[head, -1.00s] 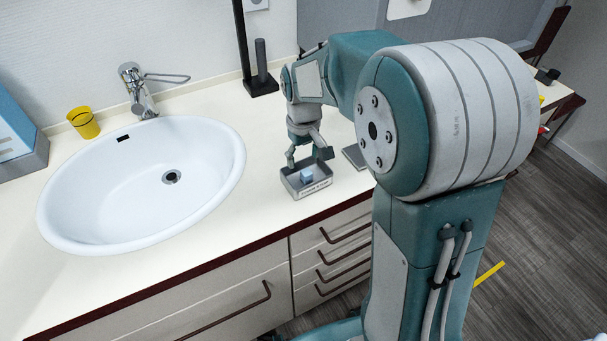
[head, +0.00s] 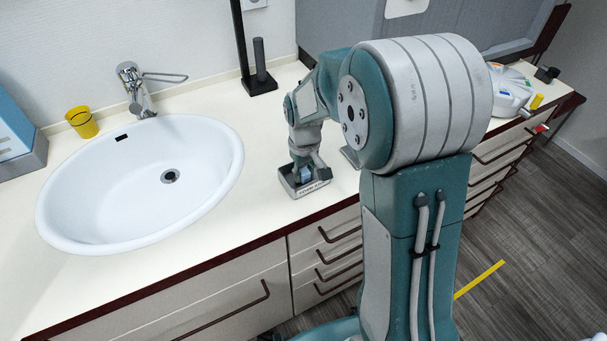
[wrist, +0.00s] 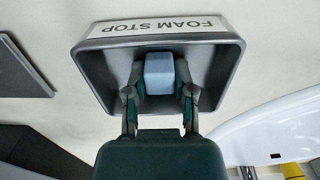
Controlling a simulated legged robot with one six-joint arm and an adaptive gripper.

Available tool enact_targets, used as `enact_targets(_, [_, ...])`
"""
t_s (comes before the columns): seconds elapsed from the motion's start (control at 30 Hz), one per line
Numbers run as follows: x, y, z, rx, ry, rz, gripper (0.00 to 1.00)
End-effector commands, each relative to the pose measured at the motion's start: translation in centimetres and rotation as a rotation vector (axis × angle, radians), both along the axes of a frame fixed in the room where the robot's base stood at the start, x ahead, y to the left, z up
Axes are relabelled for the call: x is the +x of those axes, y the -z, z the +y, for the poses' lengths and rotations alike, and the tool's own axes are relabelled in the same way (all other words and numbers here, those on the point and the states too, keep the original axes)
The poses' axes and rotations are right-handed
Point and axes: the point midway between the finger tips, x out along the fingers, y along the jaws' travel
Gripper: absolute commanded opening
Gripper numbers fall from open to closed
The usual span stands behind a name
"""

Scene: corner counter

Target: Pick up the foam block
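The foam block (wrist: 159,74) is a small light-blue block inside a grey open tray (wrist: 100,60) labelled "FOAM STOP". In the head view the block (head: 306,176) is partly hidden by my gripper, and the tray (head: 313,187) stands on the counter near its front edge. My gripper (wrist: 160,80) points down into the tray, with one finger on each side of the block. The fingertips lie very close to the block's sides. I cannot tell whether they press on it. The block appears to be low in the tray.
A white sink (head: 90,200) lies left of the tray, with a tap (head: 138,90) and a yellow cup (head: 82,122) behind it. A black stand (head: 259,83) is at the back. A flat grey plate (wrist: 20,68) lies beside the tray.

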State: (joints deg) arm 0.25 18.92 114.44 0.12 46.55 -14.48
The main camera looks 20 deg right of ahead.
Motion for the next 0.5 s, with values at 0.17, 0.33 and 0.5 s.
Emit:
enact_targets(0.17, [-0.02, 0.07, 0.11, -0.001, 0.0, 0.002, 0.08])
enact_targets(0.33, [-0.02, 0.06, 0.13, -0.001, 0.0, 0.002, 0.08])
enact_targets(0.5, [0.01, -0.75, 0.13, -0.001, 0.0, 0.001, 0.08])
